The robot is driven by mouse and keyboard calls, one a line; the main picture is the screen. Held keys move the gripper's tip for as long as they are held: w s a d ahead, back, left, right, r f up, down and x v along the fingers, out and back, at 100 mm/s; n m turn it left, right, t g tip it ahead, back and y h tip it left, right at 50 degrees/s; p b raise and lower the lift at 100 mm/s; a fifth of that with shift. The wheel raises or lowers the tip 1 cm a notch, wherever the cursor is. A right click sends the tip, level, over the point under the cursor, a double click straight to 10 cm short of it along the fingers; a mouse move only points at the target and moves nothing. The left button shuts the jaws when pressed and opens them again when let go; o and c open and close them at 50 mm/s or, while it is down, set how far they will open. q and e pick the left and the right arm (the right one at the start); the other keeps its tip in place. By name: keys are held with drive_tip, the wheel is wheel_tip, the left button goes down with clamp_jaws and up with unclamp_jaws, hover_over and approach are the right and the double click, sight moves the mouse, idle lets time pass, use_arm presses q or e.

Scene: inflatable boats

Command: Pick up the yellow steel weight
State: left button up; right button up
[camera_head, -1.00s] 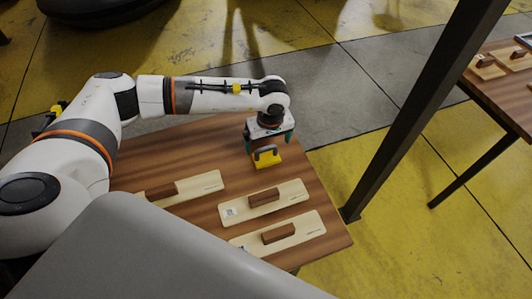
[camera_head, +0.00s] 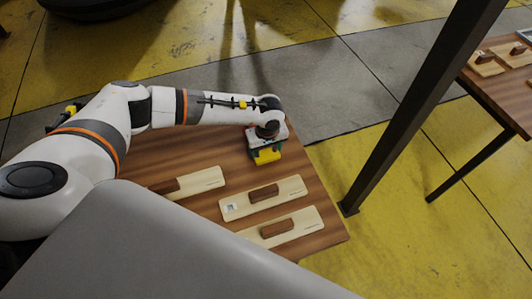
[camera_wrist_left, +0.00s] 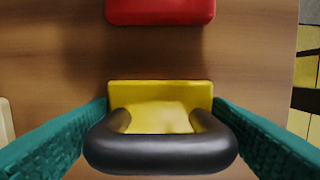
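The yellow steel weight (camera_head: 267,156) sits on the wooden table, under my left gripper (camera_head: 264,150). In the left wrist view, its yellow block (camera_wrist_left: 160,95) and thick dark handle (camera_wrist_left: 160,153) lie between the two teal fingers of the left gripper (camera_wrist_left: 160,103). The fingers are spread wide, one on each side of the weight, very close to its sides. I cannot tell whether they touch it. The gripper and wrist hide the top of the weight in the head view. My right gripper is not in view.
Several light boards with brown blocks, such as this board (camera_head: 263,197), lie on the wooden table (camera_head: 211,213) nearer me. A red block (camera_wrist_left: 160,10) lies close by in the wrist view. A dark post (camera_head: 420,105) stands right of the table; another table (camera_head: 505,90) is beyond.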

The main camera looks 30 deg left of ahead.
use_arm(q)
drive_tip(key=c, duration=0.9)
drive_tip(key=shift+w+r, duration=0.1)
